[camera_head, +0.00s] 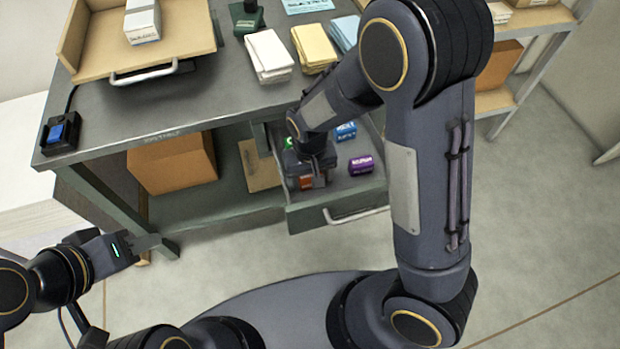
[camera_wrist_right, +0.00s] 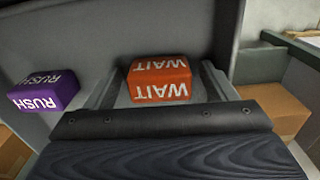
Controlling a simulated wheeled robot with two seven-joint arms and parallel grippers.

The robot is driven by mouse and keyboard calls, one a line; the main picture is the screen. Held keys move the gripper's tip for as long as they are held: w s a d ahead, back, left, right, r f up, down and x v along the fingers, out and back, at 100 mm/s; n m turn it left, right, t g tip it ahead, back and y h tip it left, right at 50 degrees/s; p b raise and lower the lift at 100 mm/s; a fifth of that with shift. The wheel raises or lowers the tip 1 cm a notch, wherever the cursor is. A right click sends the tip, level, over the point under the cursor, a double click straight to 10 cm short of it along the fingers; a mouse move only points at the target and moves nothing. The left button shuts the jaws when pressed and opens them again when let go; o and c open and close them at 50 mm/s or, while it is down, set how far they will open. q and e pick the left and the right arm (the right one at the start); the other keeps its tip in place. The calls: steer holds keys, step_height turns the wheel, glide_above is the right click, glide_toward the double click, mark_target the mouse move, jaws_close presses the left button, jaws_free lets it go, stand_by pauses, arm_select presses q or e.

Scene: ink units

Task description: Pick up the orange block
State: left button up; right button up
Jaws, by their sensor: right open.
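The orange block (camera_wrist_right: 160,80) lies in the open drawer (camera_head: 337,214), with white "WAIT" lettering on its faces. In the right wrist view it sits between the two fingers of my right gripper (camera_wrist_right: 158,88), which is open. In the head view my right gripper (camera_head: 312,181) reaches down into the drawer and covers most of the orange block (camera_head: 305,182). I cannot tell whether the fingers touch the block. My left gripper (camera_head: 150,243) is at the lower left, away from the drawer, and I cannot tell whether its fingers are apart.
A purple "RUSH" block (camera_head: 361,165), a blue block (camera_head: 345,131) and a partly hidden green block (camera_head: 288,143) are also in the drawer. The drawer walls stand close around my right gripper.

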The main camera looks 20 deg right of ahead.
steer(key=shift+c, duration=0.5)
steer(key=c, duration=1)
steer(key=shift+o, duration=0.2)
